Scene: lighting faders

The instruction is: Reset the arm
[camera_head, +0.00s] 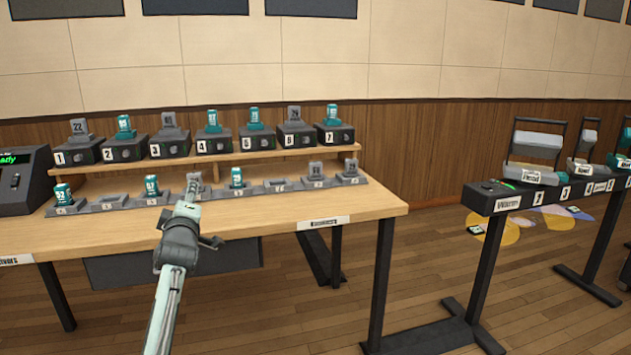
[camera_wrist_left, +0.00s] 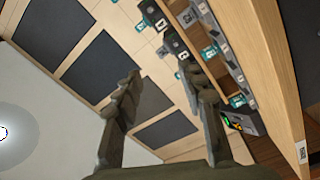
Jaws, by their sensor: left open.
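My left arm reaches in from the bottom left in the camera_head view, and its gripper (camera_head: 190,207) is over the front of the wooden bench, in front of the lower row. In the left wrist view the gripper's two fingers (camera_wrist_left: 160,75) are spread apart with nothing between them. A grey numbered block (camera_head: 194,181) shows just behind the gripper in the camera_head view; the gripper partly hides that part of the lower row, and I cannot tell the gap between them. My right gripper is in neither view.
The wooden bench (camera_head: 290,212) has a raised shelf with numbered dark bases (camera_head: 170,143) carrying teal and grey blocks. A lower strip (camera_head: 108,204) holds more blocks and some empty slots. A console (camera_head: 22,180) stands at left; a dark rail stand (camera_head: 510,195) is at right.

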